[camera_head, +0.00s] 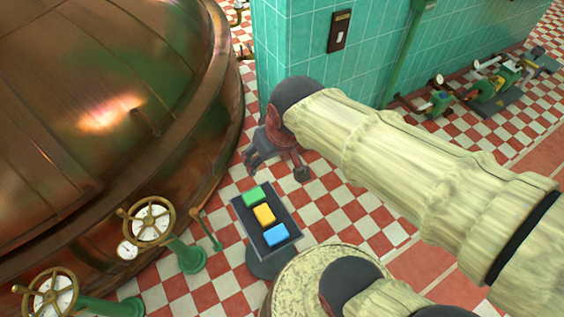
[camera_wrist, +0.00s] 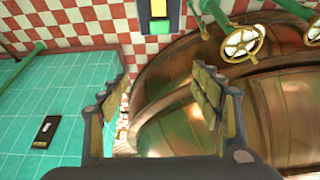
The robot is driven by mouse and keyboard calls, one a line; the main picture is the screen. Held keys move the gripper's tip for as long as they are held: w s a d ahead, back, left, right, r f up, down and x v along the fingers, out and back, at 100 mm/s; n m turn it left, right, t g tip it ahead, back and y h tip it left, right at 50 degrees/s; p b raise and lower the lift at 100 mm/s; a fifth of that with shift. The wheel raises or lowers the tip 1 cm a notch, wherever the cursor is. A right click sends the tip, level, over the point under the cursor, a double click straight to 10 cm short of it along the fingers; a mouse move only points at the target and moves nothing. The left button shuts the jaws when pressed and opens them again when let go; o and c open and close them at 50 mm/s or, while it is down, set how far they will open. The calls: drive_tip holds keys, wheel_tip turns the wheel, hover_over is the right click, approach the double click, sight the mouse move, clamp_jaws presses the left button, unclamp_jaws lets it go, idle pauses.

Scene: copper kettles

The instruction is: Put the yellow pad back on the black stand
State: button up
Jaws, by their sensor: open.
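The black stand (camera_head: 289,213) is a dark tilted tray on a post, at the lower middle of the head view. The yellow pad (camera_head: 264,214) sits on it between a green pad (camera_head: 252,196) and a blue pad (camera_head: 276,234). My gripper (camera_head: 277,167) is open and empty, above the stand in the picture and apart from it. In the wrist view my gripper (camera_wrist: 160,85) has its fingers spread wide. Part of the black stand (camera_wrist: 158,27) shows at the top edge there, with the yellow pad (camera_wrist: 158,12) cut off by the frame.
A large copper kettle (camera_head: 100,90) fills the left, with brass valve wheels (camera_head: 150,221) and green pipes near the stand. A teal tiled wall (camera_head: 375,40) with a switch plate (camera_head: 339,31) stands behind. Green machinery (camera_head: 490,85) is on the checkered floor at right.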

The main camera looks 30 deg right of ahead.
drive_tip(key=s+r+t, duration=0.1)
drive_tip(key=s+r, duration=0.3)
drive_tip(key=s, duration=0.2)
drive_tip(key=shift+r, duration=0.15)
idle(1.0)
